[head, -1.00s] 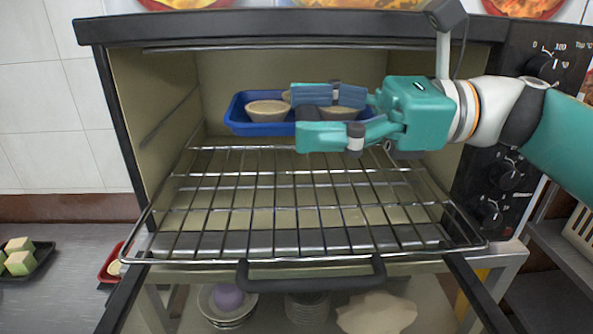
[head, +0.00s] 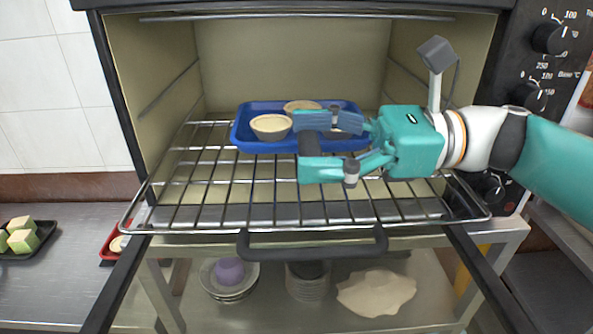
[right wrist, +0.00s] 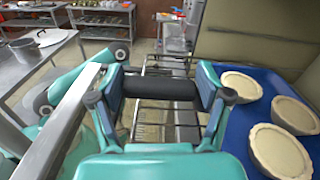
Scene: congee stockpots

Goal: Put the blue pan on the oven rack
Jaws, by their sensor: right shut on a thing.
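The blue pan (head: 340,146) is inside the open oven, over the back half of the wire rack (head: 230,211). It holds pale tart shells; one tart shell (head: 271,127) shows clearly at its left, and several more show in the right wrist view (right wrist: 280,148). My right gripper (head: 318,148) is at the pan's near side, its fingers shut on a black bar (right wrist: 160,88) that appears to be the pan's handle. The gripper hides part of the pan's front. I cannot tell whether the pan's underside touches the rack. My left gripper is not in view.
The oven's open door has a dark handle (head: 312,247) in front of the rack. Oven side walls stand left and right of the pan. Knobs (head: 549,38) are on the right panel. A black tray with green-sided cubes (head: 22,236) sits on the left counter.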

